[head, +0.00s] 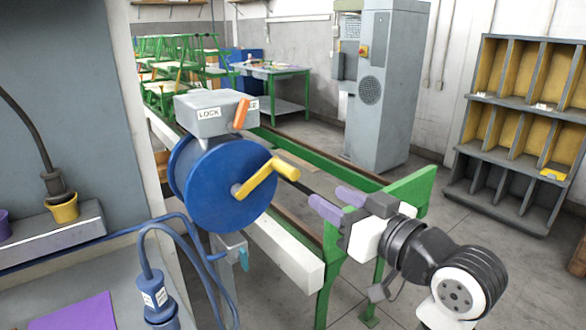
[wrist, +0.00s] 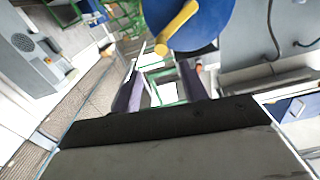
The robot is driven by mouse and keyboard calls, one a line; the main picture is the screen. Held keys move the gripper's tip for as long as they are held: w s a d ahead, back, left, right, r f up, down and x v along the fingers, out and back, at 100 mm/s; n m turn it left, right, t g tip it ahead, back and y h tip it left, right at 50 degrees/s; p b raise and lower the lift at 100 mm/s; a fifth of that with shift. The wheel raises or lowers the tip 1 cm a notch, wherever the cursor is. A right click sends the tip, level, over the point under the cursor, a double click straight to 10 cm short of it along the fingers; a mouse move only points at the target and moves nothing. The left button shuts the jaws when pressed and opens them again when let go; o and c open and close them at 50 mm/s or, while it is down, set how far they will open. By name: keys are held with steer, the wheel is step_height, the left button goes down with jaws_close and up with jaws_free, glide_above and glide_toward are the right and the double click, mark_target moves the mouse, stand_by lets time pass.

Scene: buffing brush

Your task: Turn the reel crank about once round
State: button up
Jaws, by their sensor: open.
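The blue reel (head: 222,185) is mounted under a grey box at the centre left of the head view. In the wrist view, the reel (wrist: 195,20) and crank (wrist: 176,28) show at the top, beyond my two purple fingers (wrist: 160,90).
The grey box (head: 212,113) above the reel carries a LOCK label and an orange lever (head: 241,114). A white beam (head: 280,255) and green frame (head: 410,188) stand below and beside my gripper. Shelves (head: 520,130) stand at right.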

mark_target(287, 172)
steer(key=p+x, duration=0.2)
steer(key=x, duration=1.1)
steer(key=shift+a+p, duration=0.1)
steer(key=shift+p, duration=0.25)
jaws_close()
